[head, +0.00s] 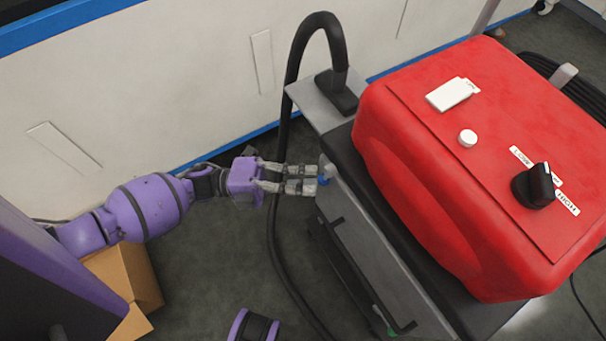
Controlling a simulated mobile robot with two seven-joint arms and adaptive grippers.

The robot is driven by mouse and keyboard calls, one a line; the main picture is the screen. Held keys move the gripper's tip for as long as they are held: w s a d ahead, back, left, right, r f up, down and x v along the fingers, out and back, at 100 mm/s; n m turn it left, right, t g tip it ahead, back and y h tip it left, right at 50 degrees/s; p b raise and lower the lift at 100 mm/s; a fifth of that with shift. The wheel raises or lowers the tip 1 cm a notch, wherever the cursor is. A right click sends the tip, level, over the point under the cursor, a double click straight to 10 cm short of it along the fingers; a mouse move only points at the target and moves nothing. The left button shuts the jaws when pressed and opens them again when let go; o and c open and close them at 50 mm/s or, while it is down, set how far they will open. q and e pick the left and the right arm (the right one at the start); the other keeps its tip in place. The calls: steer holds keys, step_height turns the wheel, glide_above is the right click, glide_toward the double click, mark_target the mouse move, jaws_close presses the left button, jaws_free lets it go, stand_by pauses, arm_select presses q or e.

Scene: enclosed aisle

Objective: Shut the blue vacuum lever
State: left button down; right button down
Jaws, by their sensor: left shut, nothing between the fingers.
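The vacuum is a big red housing (450,150) on a grey and black base at the right of the head view. A small blue lever (324,181) shows at the upper left edge of the base's grey side panel. My left gripper (322,176) is shut and empty, its fingertips at the blue lever. They look to be touching it, but I cannot be sure. The fingers hide part of the lever. My right gripper is not in view.
A black hose (285,110) arches up from the base and runs down behind my left gripper to the floor. A cardboard box (128,275) stands at lower left. A white wall with blue trim is behind. A black knob (535,187) and white switch (452,94) sit on the red top.

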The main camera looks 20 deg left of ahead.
arm_select(q)
steer(key=shift+s+d+f+n+t+h, duration=0.2)
steer(key=shift+d+n+t+h, duration=0.1)
steer(key=shift+n, duration=0.3)
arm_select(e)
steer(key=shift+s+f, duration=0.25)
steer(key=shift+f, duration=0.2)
arm_select(q)
steer(key=shift+b, duration=0.3)
